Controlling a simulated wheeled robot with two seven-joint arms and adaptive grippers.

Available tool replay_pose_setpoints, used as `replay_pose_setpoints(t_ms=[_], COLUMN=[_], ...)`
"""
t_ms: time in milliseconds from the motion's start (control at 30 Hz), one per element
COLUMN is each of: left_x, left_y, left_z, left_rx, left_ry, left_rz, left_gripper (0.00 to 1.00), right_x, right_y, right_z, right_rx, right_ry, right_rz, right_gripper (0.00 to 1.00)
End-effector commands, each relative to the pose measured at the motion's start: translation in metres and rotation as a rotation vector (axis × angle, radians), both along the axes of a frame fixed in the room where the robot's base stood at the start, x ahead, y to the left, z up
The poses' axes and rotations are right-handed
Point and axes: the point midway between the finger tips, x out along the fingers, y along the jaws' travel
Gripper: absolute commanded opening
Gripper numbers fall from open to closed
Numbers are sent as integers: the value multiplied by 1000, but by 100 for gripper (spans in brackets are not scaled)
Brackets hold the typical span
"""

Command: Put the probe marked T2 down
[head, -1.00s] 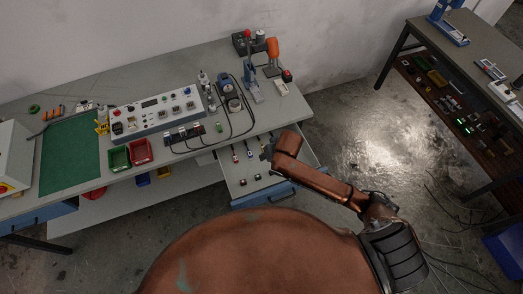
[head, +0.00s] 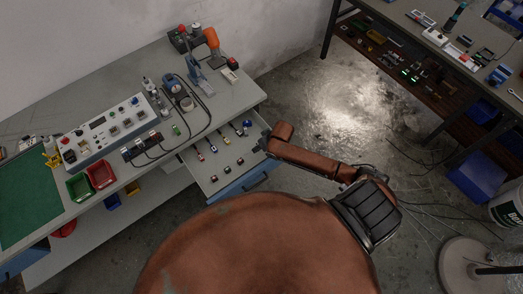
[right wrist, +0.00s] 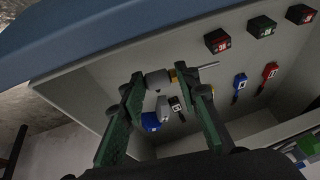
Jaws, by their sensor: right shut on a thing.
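My right gripper (head: 262,143) hangs at the right edge of the open drawer (head: 208,187) in the head view. In the right wrist view its green-lined fingers (right wrist: 166,108) are shut on a probe (right wrist: 158,81), which has a grey body, a yellow band and a thin metal tip pointing right. A small dark tag with a white mark (right wrist: 175,103) shows between the fingers; I cannot read it surely. A blue piece (right wrist: 150,122) shows just below. The drawer floor lies behind the probe; I cannot tell if they touch. My left gripper is not in view.
The drawer holds several probes, including one with a blue tag (right wrist: 240,82) and one with a red tag (right wrist: 270,73). The workbench (head: 240,95) carries a control box (head: 104,129) and cabled devices.

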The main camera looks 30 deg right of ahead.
Motion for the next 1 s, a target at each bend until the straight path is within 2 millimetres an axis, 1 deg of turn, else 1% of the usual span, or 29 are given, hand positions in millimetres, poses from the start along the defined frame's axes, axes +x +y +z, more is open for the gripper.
replay_pose_setpoints(t_ms=[133, 200, 300, 400, 767, 800, 1000], left_x=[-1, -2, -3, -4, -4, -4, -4], left_y=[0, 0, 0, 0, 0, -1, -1], left_z=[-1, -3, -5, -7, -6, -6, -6], left_rx=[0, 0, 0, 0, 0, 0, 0], left_ry=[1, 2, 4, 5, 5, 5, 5], left_rz=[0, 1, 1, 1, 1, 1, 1], left_gripper=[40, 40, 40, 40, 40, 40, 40], right_x=[1, 1, 1, 1, 1, 1, 1], right_y=[-7, -14, -11, -12, -12, -12, -12], right_z=[-8, -17, -33, -42, -45, -46, -46], right_rx=[-1, -2, 0, -1, -1, -1, -1], right_ry=[-1, 1, 2, 0, 0, 0, 0], right_rz=[-1, -2, 0, 1, 0, 0, 0], right_gripper=[0, 0, 0, 0, 0, 30, 44])
